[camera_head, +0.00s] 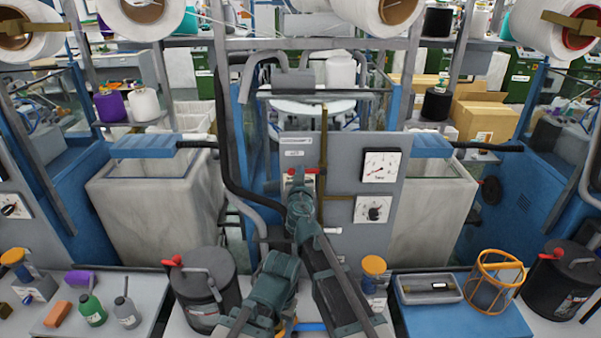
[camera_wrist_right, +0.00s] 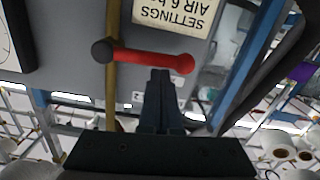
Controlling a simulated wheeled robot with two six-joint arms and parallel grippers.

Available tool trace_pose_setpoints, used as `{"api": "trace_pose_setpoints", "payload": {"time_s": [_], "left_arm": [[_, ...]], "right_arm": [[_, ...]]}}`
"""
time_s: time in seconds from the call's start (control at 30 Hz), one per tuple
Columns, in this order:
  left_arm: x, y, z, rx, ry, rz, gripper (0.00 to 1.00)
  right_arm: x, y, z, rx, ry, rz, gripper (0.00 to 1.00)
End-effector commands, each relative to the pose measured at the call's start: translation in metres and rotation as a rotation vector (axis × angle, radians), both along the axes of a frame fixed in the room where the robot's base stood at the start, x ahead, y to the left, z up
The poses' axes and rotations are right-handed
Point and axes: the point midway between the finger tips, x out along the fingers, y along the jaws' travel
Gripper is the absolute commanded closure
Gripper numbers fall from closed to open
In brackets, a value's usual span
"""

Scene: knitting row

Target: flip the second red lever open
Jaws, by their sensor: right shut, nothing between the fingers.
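A red lever (camera_wrist_right: 145,57) with a dark round hub lies roughly crosswise on the grey machine panel, its hub over a brass pipe (camera_wrist_right: 112,25). In the head view the red lever (camera_head: 310,171) shows near the panel's middle, partly hidden by my right gripper. My right gripper (camera_head: 300,190) is shut and empty in front of the panel. In the right wrist view its closed fingertips (camera_wrist_right: 160,75) are at the lever, near its red end; whether they touch cannot be told. My left gripper is not in view.
A settings label (camera_wrist_right: 175,12) is beside the lever. A gauge (camera_head: 381,165) and a dial (camera_head: 373,209) are on the panel at right. Black tanks with red handles stand at left (camera_head: 205,285) and right (camera_head: 565,285). A dark hose (camera_head: 222,130) hangs left of the panel.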

Motion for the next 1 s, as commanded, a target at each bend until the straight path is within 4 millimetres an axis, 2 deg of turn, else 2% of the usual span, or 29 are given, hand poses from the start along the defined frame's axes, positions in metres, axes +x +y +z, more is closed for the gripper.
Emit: {"api": "trace_pose_setpoints", "payload": {"time_s": [0.27,0.57,1.0], "left_arm": [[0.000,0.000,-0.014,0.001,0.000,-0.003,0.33],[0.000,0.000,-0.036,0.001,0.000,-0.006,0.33],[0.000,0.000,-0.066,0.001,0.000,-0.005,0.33]], "right_arm": [[0.000,0.002,-0.014,-0.133,0.000,0.000,1.00],[0.000,0.001,-0.035,-0.408,0.000,0.001,1.00],[0.000,-0.012,-0.063,-0.828,0.001,0.000,1.00]]}}
